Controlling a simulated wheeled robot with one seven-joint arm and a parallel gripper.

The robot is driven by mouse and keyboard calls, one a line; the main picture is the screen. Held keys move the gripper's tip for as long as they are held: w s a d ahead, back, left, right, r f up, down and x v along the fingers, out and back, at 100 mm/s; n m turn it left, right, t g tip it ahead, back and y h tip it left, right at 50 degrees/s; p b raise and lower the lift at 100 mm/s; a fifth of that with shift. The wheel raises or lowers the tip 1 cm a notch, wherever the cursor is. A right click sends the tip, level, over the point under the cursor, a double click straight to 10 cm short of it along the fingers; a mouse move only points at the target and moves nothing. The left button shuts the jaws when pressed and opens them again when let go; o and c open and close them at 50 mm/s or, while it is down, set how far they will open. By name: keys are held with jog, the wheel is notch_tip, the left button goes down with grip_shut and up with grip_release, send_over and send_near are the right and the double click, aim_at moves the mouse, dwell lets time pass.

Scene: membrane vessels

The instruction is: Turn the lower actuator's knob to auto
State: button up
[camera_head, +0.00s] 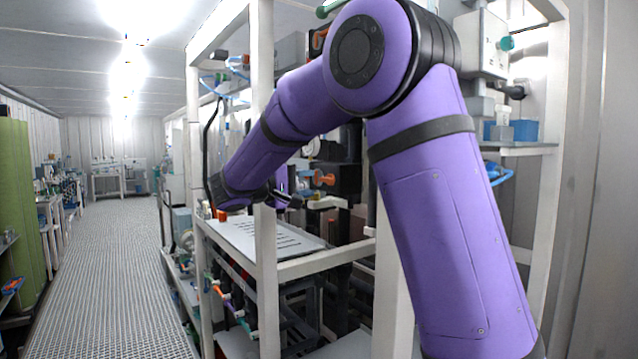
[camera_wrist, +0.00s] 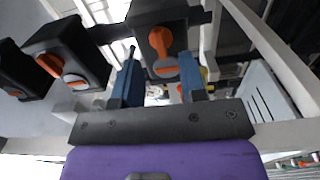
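In the wrist view a black actuator box (camera_wrist: 183,38) with an orange knob (camera_wrist: 160,41) lies straight beyond my gripper (camera_wrist: 159,56). The two blue fingers are spread apart, and the knob appears between and just past their tips, with no clear contact. In the head view a black actuator (camera_head: 346,179) with an orange knob (camera_head: 324,179) sits behind the frame, right of my gripper (camera_head: 287,199), which is partly hidden by a white post. Another orange knob (camera_head: 318,39) shows higher up. I cannot read the knob labels.
Two more black actuators with orange knobs (camera_wrist: 50,65) (camera_wrist: 15,92) stand to the left in the wrist view. White frame posts (camera_head: 264,180) stand close to my arm. A shelf with a printed sheet (camera_head: 262,238) lies below it. The aisle (camera_head: 105,260) at left is clear.

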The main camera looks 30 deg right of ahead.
jog(key=shift+s+a, duration=0.1)
jog(key=shift+a, duration=2.55)
